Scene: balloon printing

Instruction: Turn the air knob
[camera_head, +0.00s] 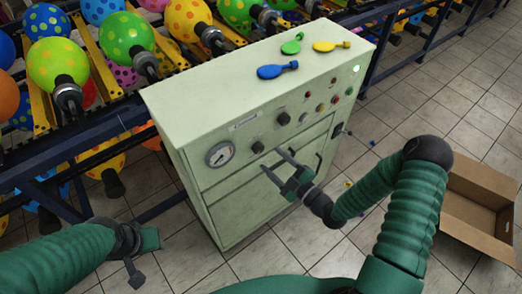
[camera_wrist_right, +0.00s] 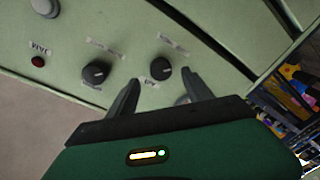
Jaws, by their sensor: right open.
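The pale green control cabinet (camera_head: 240,190) carries several dark round knobs, among them a lower knob (camera_head: 257,147) beside the gauge and an upper knob (camera_head: 283,118). I cannot read which label marks the air knob. My right gripper (camera_head: 271,160) is open in front of the cabinet's face, close to the lower knob. In the right wrist view, one dark knob (camera_wrist_right: 161,70) shows between the fingertips and another knob (camera_wrist_right: 96,72) sits left of them. Whether the fingers touch a knob is unclear. My left gripper (camera_head: 135,268) is at lower left, away from the cabinet; its jaws are unclear.
A round gauge (camera_head: 220,154) is on the panel. Blue (camera_head: 277,70), green (camera_head: 291,44) and yellow (camera_head: 331,46) flat balloons lie on the cabinet top. A rack of inflated dotted balloons stands behind. An open cardboard box (camera_head: 480,205) is at right on the tiled floor.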

